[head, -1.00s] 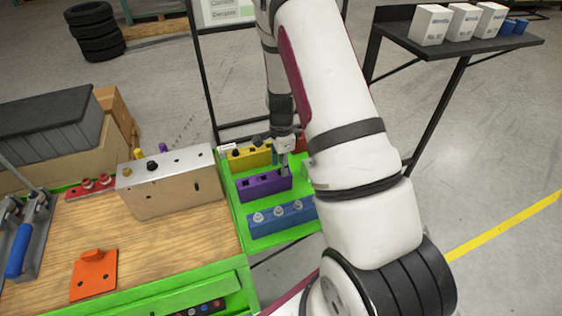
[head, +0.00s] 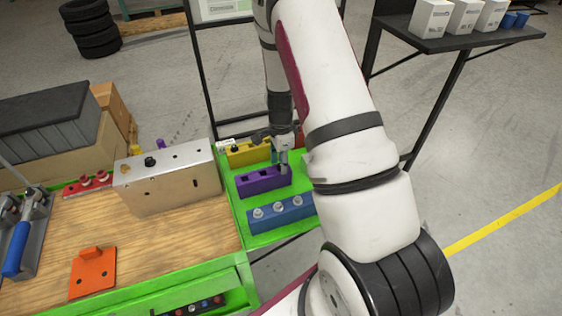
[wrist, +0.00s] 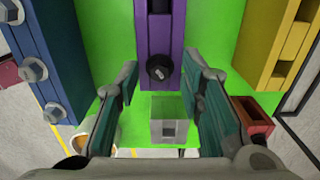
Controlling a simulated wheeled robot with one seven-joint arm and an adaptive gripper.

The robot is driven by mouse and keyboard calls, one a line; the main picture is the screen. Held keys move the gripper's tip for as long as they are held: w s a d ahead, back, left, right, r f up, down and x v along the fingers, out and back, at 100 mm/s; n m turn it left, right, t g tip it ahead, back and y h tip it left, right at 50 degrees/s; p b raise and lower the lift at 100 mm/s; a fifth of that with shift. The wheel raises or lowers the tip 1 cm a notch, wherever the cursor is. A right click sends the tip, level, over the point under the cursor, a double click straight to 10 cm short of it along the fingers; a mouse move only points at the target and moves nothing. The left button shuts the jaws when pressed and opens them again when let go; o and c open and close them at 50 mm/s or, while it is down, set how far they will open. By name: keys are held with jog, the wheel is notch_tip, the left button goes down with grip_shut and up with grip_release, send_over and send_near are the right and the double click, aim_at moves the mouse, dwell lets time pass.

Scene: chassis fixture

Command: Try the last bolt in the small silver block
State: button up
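In the wrist view my gripper (wrist: 160,92) is open. Its teal-padded fingers stand apart with nothing visibly clamped between them. A dark bolt (wrist: 160,68) stands in the near end of the purple block (wrist: 160,25), ahead of the gap between the fingers. A small grey block (wrist: 168,108) with a square recess shows lower in that gap; I cannot tell its height. In the head view my gripper (head: 283,160) is at the right end of the purple block (head: 262,183). A larger silver block (head: 175,190) with a black-headed bolt (head: 149,161) sits on the wooden bench.
On the green tray (head: 240,219), a blue block (head: 283,216) holds several hex bolts and a yellow block (head: 246,151) lies behind. The bench carries an orange fixture (head: 93,274), red fittings (head: 95,182) and a blue-handled clamp (head: 18,250). Bare wood lies before the silver block.

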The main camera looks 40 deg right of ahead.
grip_shut()
jog(key=shift+r, duration=0.1)
jog(key=shift+r+p, duration=0.8)
jog(key=shift+r, duration=2.65)
jog(key=shift+d, duration=0.1)
